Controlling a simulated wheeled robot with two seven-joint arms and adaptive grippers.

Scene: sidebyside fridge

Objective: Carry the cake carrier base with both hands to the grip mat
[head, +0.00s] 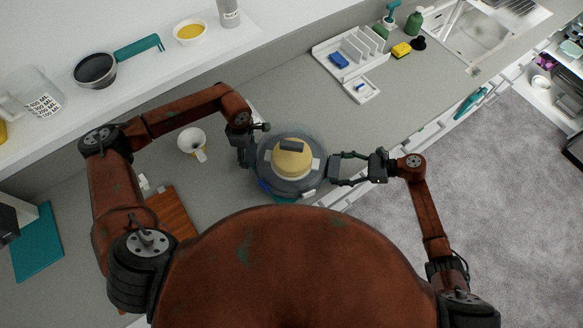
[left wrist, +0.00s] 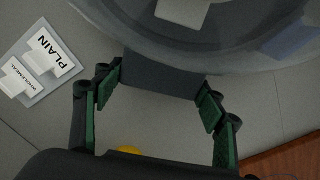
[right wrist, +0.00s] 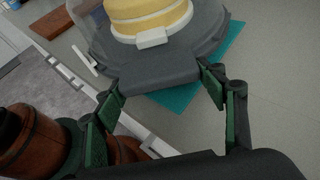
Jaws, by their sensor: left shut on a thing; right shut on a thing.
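The cake carrier base (head: 270,182) is a dark grey round tray carrying a yellow cake (head: 290,163), apparently under a clear cover with a dark top handle. My left gripper (head: 248,150) is shut on its left handle, a dark tab also seen in the left wrist view (left wrist: 160,76). My right gripper (head: 342,168) is shut on its right handle, which shows in the right wrist view (right wrist: 160,75). The base looks level. A teal mat (right wrist: 205,88) shows partly beneath it, mostly hidden in the head view. Contact between base and mat cannot be told.
A white funnel-like cup (head: 193,143) and a wooden board (head: 172,212) lie left of the base. Another teal board or mat (head: 37,242) is at far left. A white rack (head: 350,50) stands at the back right. The counter's front edge (head: 345,197) runs close by my right gripper.

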